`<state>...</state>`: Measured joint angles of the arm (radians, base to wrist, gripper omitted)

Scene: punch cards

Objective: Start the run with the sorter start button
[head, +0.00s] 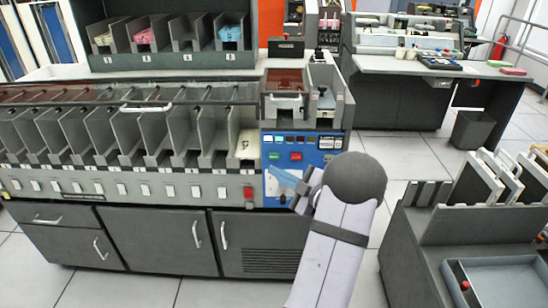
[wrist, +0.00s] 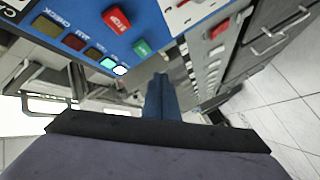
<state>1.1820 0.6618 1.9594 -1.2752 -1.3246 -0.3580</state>
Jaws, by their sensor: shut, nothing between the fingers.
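The sorter's blue control panel (head: 312,147) is at the right end of the long grey sorter. A green button (head: 274,156), which looks like the start button, sits on it left of a red button (head: 296,156). In the wrist view, the green button (wrist: 141,48) is beside the red one marked STOP (wrist: 117,20). My gripper (head: 272,172) is shut and empty, its blue fingers pointing at the panel just below the green button. In the wrist view the fingertips (wrist: 160,76) show below and right of the green button. I cannot tell whether they touch the panel.
A row of indicator lights (head: 289,139) runs above the buttons; one glows teal (wrist: 107,63) in the wrist view. A red square (head: 249,192) is left of the panel. A dark rack (head: 440,250) with upright trays stands at right. Open tiled floor lies between.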

